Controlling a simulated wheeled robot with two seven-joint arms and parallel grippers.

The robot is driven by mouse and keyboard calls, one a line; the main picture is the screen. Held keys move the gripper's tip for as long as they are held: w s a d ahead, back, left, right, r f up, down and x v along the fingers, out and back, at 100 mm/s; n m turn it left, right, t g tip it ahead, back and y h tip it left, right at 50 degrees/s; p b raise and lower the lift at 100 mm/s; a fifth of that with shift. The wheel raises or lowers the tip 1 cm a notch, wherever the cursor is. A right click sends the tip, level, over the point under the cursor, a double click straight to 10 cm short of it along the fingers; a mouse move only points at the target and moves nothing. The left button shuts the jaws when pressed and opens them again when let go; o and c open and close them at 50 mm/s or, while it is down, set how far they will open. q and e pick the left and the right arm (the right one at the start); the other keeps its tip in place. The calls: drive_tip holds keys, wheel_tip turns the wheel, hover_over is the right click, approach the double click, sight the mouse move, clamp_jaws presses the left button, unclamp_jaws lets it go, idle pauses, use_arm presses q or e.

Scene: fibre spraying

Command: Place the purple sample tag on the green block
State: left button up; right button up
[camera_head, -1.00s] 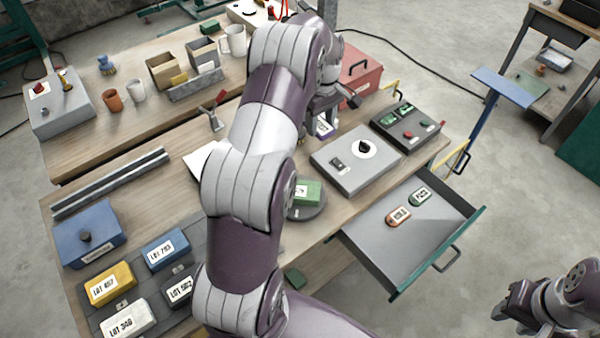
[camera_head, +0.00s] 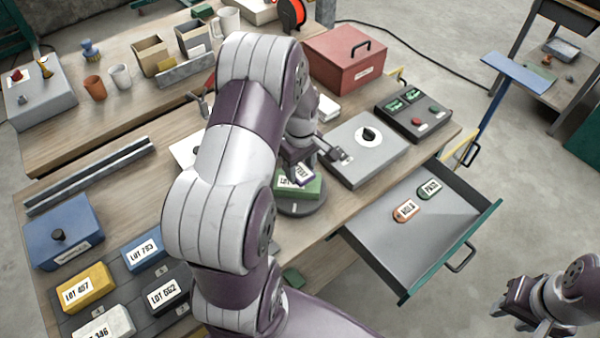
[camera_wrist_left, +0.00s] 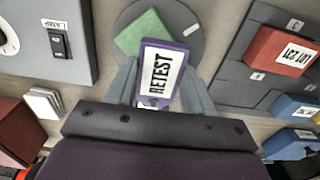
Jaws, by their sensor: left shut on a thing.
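My left gripper (camera_head: 303,169) is shut on the purple sample tag (camera_head: 302,176), whose white label reads RETEST in the left wrist view (camera_wrist_left: 164,72). The green block (camera_head: 313,188) sits on a round grey disc (camera_head: 303,208). In the head view the tag overlaps the block's upper part. In the left wrist view the tag covers part of the green block (camera_wrist_left: 139,35); I cannot tell whether they touch. My right gripper (camera_head: 508,302) is at the lower right, away from the table; its jaw opening is unclear.
An open drawer (camera_head: 375,240) holds an orange HOLD tag (camera_head: 405,209) and a green PASS tag (camera_head: 429,188). A grey switch box (camera_head: 352,165) stands right of the disc, with a red toolbox (camera_head: 345,65) behind. Several labelled lot blocks lie at the left on a dark tray.

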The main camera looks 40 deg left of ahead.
sight(300, 170)
use_arm(q)
drive_tip(key=f, duration=0.4)
drive_tip(key=shift+w+a+p, duration=0.15)
drive_tip(key=shift+w+p, duration=0.05)
drive_tip(key=shift+p, duration=0.1)
drive_tip(key=shift+s+f, duration=0.15)
drive_tip(key=shift+s, duration=0.05)
drive_tip(key=o, duration=1)
drive_tip(key=shift+w, duration=0.1)
